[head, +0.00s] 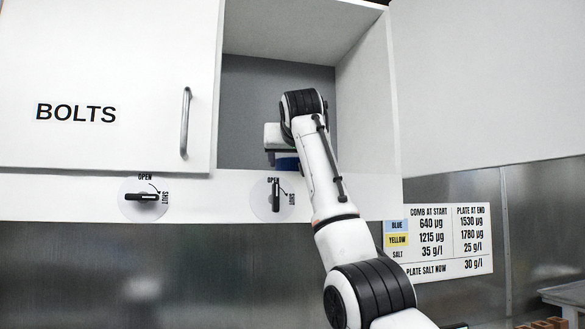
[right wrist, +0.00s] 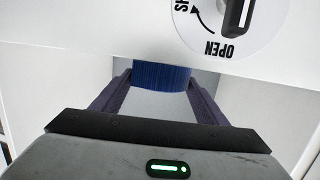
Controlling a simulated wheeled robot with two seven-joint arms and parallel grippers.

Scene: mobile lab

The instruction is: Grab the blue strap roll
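The blue strap roll (right wrist: 162,74) shows in the right wrist view as a ribbed blue surface between my right fingertips. In the head view only a small blue patch of the roll (head: 287,163) shows, beneath my right gripper inside the open cabinet compartment. My right gripper (right wrist: 160,82) has its two dark fingers apart, one on each side of the roll, close to its edges. Whether both fingers press on it cannot be told. The roll's upper part is hidden by the cabinet's front panel in the wrist view. My left gripper is not in view.
The open compartment has a side wall (head: 365,110) just right of my arm. A shut door (head: 100,70) marked BOLTS is on the left. Two dial handles (head: 142,198) sit on the panel below. A notice (head: 440,240) hangs at the right.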

